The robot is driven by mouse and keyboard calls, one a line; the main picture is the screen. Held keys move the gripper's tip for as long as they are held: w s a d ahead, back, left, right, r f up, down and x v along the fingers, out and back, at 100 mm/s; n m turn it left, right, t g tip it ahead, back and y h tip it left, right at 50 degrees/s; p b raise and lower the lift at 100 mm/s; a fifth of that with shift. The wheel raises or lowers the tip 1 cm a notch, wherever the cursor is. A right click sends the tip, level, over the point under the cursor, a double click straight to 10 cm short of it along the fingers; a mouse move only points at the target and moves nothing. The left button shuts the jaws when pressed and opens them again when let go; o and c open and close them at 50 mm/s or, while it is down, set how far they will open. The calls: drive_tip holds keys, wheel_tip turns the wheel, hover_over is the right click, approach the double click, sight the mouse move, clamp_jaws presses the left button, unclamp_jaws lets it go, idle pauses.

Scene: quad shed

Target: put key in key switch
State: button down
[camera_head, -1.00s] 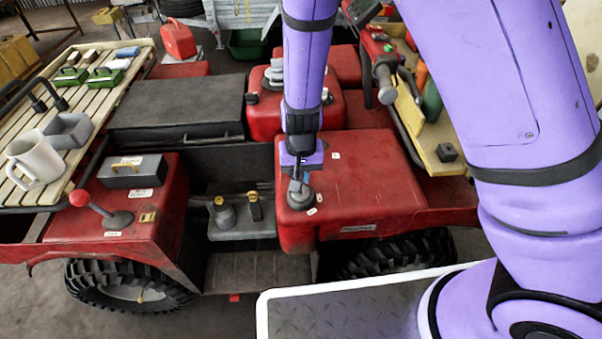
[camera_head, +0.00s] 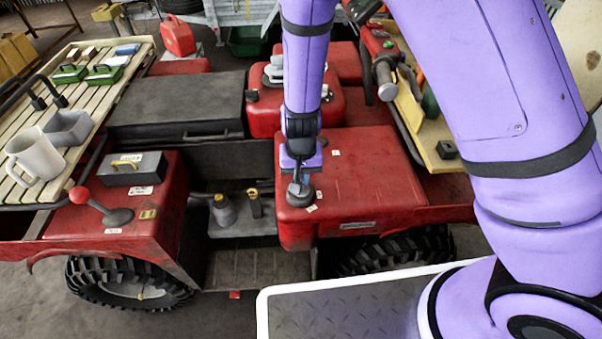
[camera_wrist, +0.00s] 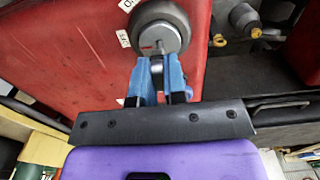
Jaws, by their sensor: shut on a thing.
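The key switch is a round dark-grey housing (camera_head: 297,197) on the red panel near the front edge of the right red cover. In the wrist view the key switch (camera_wrist: 172,18) is at the top, with a lighter round face. My gripper (camera_head: 298,181) is right over it, pointing down. In the wrist view the blue fingers of my gripper (camera_wrist: 158,68) are shut on the key (camera_wrist: 157,60), a small grey piece mostly hidden between them. The key's end lines up with the middle of the switch face; I cannot tell how deep it sits.
A red-knobbed lever (camera_head: 104,208) and a grey box (camera_head: 134,168) with a yellow handle are on the left red cover. A slatted rack (camera_head: 20,193) holds a white mug (camera_head: 36,158).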

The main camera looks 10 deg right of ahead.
drive_tip(key=shift+f, duration=0.85)
drive_tip(key=c, duration=1.1)
unclamp_jaws()
drive_tip(key=shift+r, duration=0.1)
wheel_tip(320, 180, up, 11)
drive_tip(key=shift+f, duration=0.1)
